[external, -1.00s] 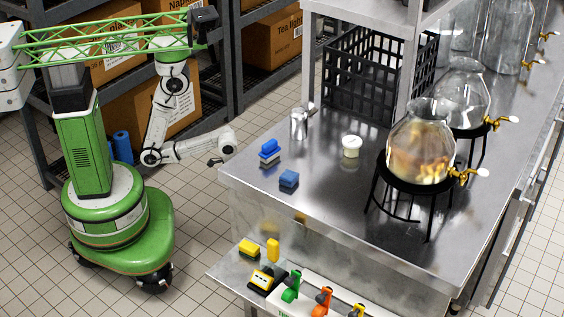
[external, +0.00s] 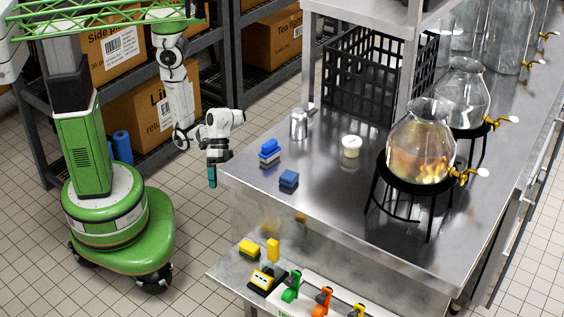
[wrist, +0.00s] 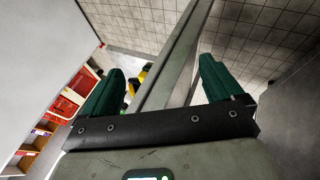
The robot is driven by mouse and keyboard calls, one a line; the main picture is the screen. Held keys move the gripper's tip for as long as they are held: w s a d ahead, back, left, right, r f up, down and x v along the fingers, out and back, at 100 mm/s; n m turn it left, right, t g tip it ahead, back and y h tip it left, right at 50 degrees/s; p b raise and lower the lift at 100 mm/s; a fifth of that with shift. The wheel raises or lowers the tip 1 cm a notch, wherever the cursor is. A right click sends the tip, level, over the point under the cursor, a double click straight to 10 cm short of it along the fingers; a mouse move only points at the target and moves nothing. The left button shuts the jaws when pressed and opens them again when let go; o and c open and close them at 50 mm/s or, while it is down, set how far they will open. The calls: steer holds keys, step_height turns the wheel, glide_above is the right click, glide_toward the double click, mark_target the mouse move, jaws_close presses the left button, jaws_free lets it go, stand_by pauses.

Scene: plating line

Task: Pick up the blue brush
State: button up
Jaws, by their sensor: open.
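The blue brush (external: 269,153), a blue-topped block with a pale band and a dark lower part, stands near the left edge of the steel table in the external view. My gripper (external: 213,182) hangs pointing down just left of the table's left edge, apart from the brush and left of it. In the wrist view, its two green fingers (wrist: 160,80) are spread with nothing held between them. A grey metal edge runs through the view between them. I cannot make out the brush in the wrist view.
A blue block (external: 289,179) lies close to the brush. A metal cup (external: 299,124) and a white tub (external: 351,146) stand behind. A glass dispenser (external: 420,143) stands on a black stand to the right. A lower shelf (external: 232,272) holds yellow items and spray-like bottles.

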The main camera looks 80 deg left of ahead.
steer(key=s+d+r+m+g+p, duration=0.1)
steer(key=s+d+r+m+p, duration=0.3)
steer(key=r, duration=0.4)
steer(key=s+d+r+m+g+p, duration=0.25)
steer(key=s+r+m+p, duration=0.2)
steer(key=r, duration=0.25)
step_height(320, 180, up, 14)
steer(key=n+t+y+p, duration=0.4)
steer(key=n+y+p, duration=0.15)
steer(key=p, duration=0.85)
glide_above(270, 142)
steer(key=s+d, duration=0.1)
steer(key=shift+y, duration=0.55)
steer(key=f, duration=0.4)
steer(key=shift+w+a+f, duration=0.2)
steer(key=shift+w+f, duration=0.1)
steer(key=shift+w, duration=0.1)
steer(key=shift+a+f+p, duration=0.15)
steer(key=shift+f+p, duration=0.3)
steer(key=shift+f, duration=1.05)
steer(key=shift+a+f+p, duration=0.15)
steer(key=shift+f+p, duration=0.25)
steer(key=shift+f, duration=1.05)
steer(key=c, duration=0.9)
